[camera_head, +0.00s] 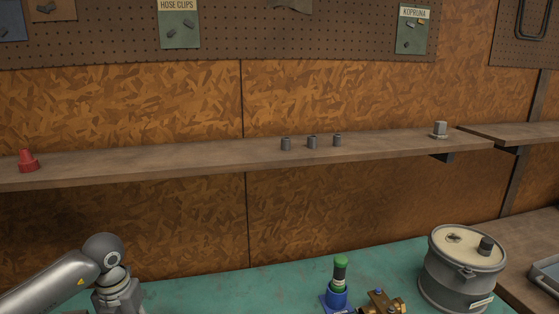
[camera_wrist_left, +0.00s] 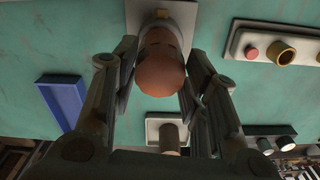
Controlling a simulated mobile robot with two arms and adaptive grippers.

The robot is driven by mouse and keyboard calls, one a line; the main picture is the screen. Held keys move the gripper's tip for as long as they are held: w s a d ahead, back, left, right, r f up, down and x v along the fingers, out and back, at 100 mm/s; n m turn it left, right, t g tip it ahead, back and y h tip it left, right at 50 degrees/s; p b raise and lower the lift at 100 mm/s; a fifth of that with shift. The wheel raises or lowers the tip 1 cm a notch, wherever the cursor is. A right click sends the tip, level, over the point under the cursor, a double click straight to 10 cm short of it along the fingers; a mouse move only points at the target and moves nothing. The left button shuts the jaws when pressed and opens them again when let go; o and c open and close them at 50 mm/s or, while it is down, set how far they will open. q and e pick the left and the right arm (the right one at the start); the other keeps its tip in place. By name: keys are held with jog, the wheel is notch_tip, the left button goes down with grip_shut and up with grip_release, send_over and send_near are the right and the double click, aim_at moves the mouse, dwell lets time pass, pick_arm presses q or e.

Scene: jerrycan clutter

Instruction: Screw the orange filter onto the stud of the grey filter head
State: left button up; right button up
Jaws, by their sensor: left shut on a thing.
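In the left wrist view my left gripper (camera_wrist_left: 158,60) is shut on the orange filter (camera_wrist_left: 162,70), whose rounded end faces the camera. Beyond the filter, at the top edge, is a pale grey fixture (camera_wrist_left: 188,14) with a small yellow label; it looks like the grey filter head. The filter covers its middle, so the stud is hidden and I cannot tell whether they touch. In the head view only my left arm shows at lower left; its fingers are out of frame. My right gripper is in neither view.
The wrist view shows a blue tray (camera_wrist_left: 62,102), a plate with a red button (camera_wrist_left: 252,53) and a pale block (camera_wrist_left: 166,132). The head view shows a drum (camera_head: 461,272), a green-capped blue item (camera_head: 338,297), brass fittings (camera_head: 381,303) and a shelf (camera_head: 200,161).

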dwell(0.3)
pick_arm(q)
jog(key=m+b, duration=0.1)
jog(key=m, duration=0.2)
jog(key=shift+f, duration=0.2)
jog(key=shift+r+m+b, duration=0.1)
jog(key=shift+m+b, duration=0.2)
jog(key=shift+m, duration=0.9)
jog(key=o, duration=0.7)
jog(key=shift+r+p, duration=1)
jog(key=shift+r, duration=0.6)
